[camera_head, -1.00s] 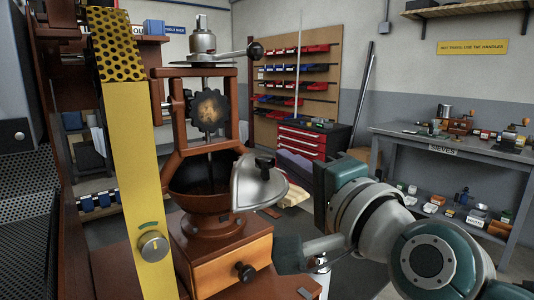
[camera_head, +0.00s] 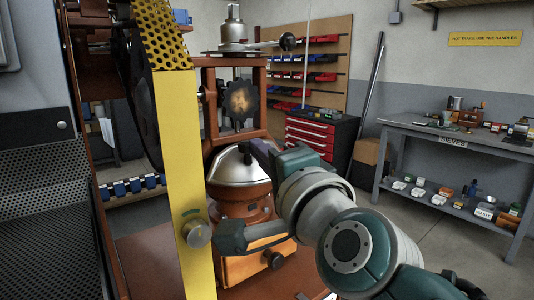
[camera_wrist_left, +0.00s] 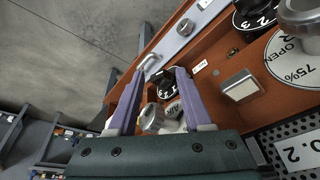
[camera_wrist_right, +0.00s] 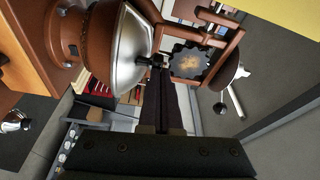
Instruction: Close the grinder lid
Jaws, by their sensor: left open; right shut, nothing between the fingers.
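The grinder (camera_head: 240,215) is an orange-brown body with a dark toothed wheel above its bowl. Its silver domed lid (camera_head: 236,170) lies over the bowl and looks seated, but the right arm hides part of the rim. The lid (camera_wrist_right: 130,50) also shows in the right wrist view, with its dark knob (camera_wrist_right: 157,61) at the fingertips. My right gripper (camera_head: 256,150) is shut and empty beside the lid, its tips close to or touching the knob. My left gripper (camera_wrist_left: 160,75) is open and empty, over an orange-brown panel with knobs; it is out of the head view.
A yellow post (camera_head: 180,150) with a round knob stands in front, left of the grinder. A red drawer cabinet (camera_head: 318,135) and a grey shelf table (camera_head: 450,145) stand behind to the right. The floor between is clear.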

